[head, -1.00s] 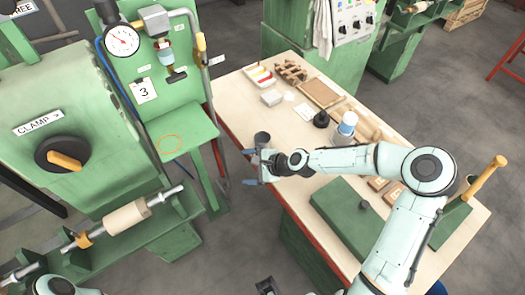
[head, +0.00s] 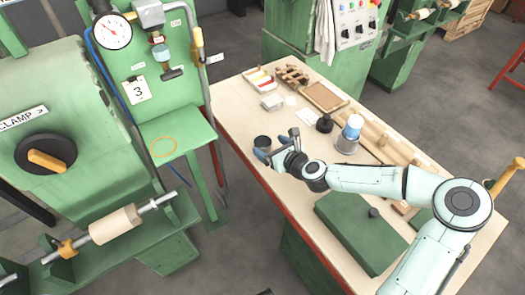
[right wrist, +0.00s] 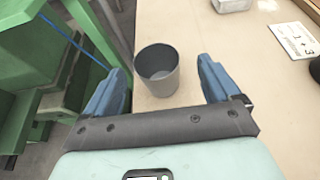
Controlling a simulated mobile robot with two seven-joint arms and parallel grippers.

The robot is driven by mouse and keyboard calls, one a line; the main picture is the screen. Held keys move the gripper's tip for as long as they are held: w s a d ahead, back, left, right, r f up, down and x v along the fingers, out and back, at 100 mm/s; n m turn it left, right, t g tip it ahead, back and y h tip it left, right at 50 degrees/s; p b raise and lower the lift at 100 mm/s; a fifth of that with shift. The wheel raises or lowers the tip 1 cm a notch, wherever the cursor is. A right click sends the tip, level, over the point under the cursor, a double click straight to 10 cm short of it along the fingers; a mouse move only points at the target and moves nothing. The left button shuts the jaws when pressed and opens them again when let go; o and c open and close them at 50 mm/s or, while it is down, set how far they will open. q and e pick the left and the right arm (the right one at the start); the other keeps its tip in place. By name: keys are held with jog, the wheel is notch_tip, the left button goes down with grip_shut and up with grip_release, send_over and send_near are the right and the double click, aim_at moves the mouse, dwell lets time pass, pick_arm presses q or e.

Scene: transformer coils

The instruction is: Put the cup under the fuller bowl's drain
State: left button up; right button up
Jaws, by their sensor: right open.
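The dark grey cup (head: 262,142) stands upright on the workbench (head: 235,108) near its left edge. In the right wrist view the cup (right wrist: 157,72) looks empty and sits between and slightly beyond the blue fingertips. My right gripper (head: 277,146) is open, with its fingers pointing at the cup and nothing held. On the green panel a small bowl (head: 162,53) hangs below the grey fitting, above a green shelf (head: 190,133) with an orange ring (head: 163,147). I cannot tell fill levels or make out the drain. My left gripper is not in view.
A green case (head: 360,232) lies at the bench front. A gap of floor separates bench and shelf.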

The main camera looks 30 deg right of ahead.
aim_at(258, 140)
jog(key=shift+a+b+x, duration=0.15)
jog(key=shift+b+x, duration=0.3)
jog(key=shift+x, duration=1.2)
jog(key=shift+a+b+x, duration=0.1)
jog(key=shift+b+x, duration=0.35)
jog(key=shift+x, duration=1.25)
jog(key=shift+s, duration=0.1)
jog(key=c, duration=1.2)
jog(key=shift+o, duration=0.2)
